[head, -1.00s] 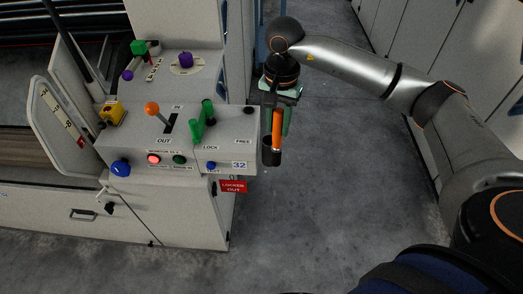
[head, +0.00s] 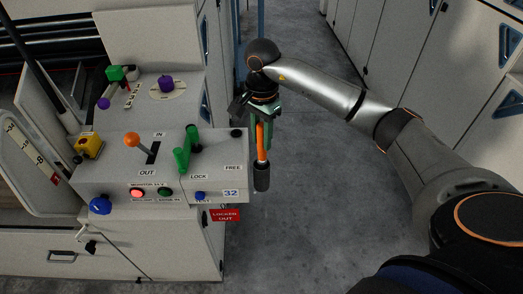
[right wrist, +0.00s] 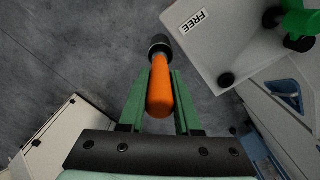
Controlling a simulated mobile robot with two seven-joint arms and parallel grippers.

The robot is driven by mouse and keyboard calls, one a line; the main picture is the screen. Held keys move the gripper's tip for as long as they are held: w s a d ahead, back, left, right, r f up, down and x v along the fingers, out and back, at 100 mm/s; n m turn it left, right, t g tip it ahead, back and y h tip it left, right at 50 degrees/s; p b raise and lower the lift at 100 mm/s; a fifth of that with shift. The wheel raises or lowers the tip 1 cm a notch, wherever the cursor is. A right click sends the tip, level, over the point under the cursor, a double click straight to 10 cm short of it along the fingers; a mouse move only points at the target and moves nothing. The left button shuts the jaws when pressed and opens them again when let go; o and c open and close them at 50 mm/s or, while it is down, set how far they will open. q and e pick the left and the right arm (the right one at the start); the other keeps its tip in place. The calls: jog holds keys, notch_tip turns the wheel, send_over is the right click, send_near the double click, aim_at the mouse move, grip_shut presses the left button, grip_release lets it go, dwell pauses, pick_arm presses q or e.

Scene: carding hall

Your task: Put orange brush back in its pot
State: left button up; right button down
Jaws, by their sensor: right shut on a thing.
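The orange brush (head: 260,140) hangs nearly upright, just right of the machine's control panel. My right gripper (head: 263,138) is shut on its orange handle from above. In the right wrist view the handle (right wrist: 160,92) lies between the green fingers (right wrist: 160,105). A dark cylinder with a paler ring is at the handle's lower end, close to the panel's edge in that view. I cannot tell whether this dark part is the brush head or a pot around it. No separate pot can be made out. My left gripper is not in view.
The control panel (head: 105,185) carries an orange-knobbed lever (head: 132,140), green levers (head: 187,150) and several buttons. A red tag (head: 226,215) hangs from its front right. Pale cabinets (head: 450,70) line the right side. The grey floor (head: 330,220) between is clear.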

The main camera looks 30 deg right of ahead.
aim_at(261, 151)
notch_tip(261, 151, down, 5)
jog(key=shift+r, duration=0.2)
jog(key=shift+f, duration=0.3)
jog(key=c, duration=1.1)
grip_release()
jog(key=shift+f, duration=0.1)
jog(key=o, duration=0.5)
